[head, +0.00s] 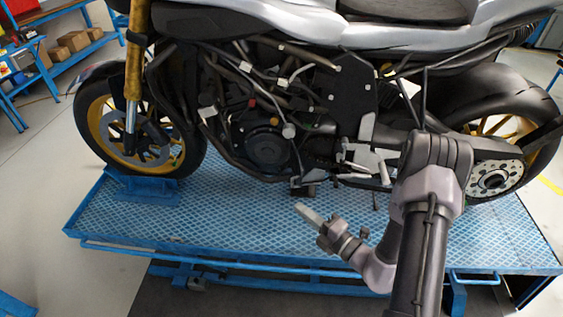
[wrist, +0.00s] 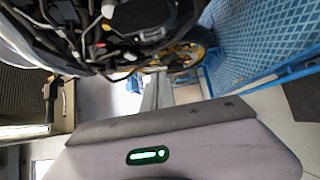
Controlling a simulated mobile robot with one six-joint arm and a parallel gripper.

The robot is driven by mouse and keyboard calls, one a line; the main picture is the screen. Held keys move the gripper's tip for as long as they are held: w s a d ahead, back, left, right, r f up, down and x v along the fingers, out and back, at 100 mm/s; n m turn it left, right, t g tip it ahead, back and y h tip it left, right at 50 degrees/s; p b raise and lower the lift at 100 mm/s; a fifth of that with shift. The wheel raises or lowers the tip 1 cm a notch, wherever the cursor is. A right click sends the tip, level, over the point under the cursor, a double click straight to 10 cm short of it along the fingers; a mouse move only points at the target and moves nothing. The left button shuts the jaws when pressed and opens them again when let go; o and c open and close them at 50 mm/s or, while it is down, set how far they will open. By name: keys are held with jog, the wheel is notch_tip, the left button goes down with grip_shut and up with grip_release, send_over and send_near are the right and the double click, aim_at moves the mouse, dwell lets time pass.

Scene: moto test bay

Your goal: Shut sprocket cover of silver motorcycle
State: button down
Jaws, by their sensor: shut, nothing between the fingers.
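The silver motorcycle (head: 300,18) stands side-on on the blue lift, its engine and hoses exposed. I cannot tell for certain which part is the sprocket cover or how far it stands open. A round black engine cover (head: 265,150) sits low on the engine, and grey bracket-like pieces (head: 366,155) show behind it to the right. My gripper (head: 305,211) is shut and empty, in front of and below the engine, apart from the motorcycle. In the wrist view its fingers (wrist: 158,93) are together, with the engine (wrist: 140,18) tilted at the top.
The blue lift platform (head: 230,222) has a raised front edge and a handle at the right. The front wheel (head: 130,130) rests in a blue chock (head: 140,187). Blue shelves with boxes (head: 72,41) stand far left.

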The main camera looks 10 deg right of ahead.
jog(key=w+a+b, duration=0.1)
jog(key=w+b, duration=0.2)
jog(key=w, duration=0.5)
jog(key=shift+w+b, duration=0.35)
